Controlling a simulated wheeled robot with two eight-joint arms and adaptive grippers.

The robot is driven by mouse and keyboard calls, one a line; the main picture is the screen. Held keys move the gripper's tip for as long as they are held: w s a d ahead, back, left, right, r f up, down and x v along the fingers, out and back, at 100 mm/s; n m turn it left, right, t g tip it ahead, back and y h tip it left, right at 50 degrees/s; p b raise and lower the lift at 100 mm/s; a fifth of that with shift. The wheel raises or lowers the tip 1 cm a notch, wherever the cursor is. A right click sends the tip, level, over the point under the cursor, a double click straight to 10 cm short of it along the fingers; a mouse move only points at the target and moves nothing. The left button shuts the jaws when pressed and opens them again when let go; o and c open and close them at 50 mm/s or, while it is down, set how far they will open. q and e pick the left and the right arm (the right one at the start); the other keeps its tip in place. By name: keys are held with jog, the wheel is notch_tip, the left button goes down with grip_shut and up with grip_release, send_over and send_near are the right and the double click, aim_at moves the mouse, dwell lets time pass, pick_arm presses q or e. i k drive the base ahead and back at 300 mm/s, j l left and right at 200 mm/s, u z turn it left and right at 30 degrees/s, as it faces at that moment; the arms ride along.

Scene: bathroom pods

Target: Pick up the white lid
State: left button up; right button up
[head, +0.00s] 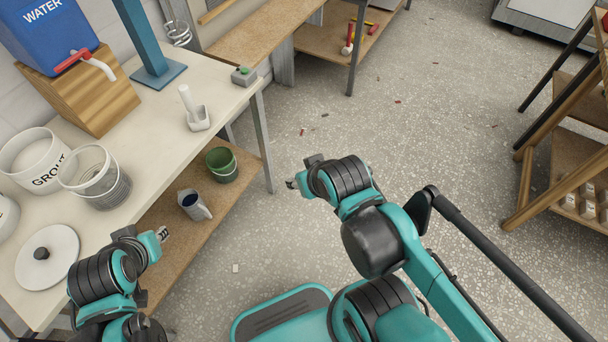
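The white lid (60,248) is a flat round disc with a dark knob (41,253) in its middle. It lies on the pale tabletop (150,165) at the lower left. My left gripper (162,234) is to the right of the lid, apart from it, near the table's front edge. My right gripper (290,183) is out over the floor, away from the table. Both grippers look empty, but their fingers are too small to tell whether they are open.
A white grout bucket (32,172) and a clear bucket (108,196) stand behind the lid. A white scoop (196,117) and a blue water container (45,30) are farther back. A green bucket (222,165) and a jug (195,206) sit on the lower shelf.

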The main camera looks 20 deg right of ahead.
aim_at(46, 260)
jog(key=u, duration=1.55)
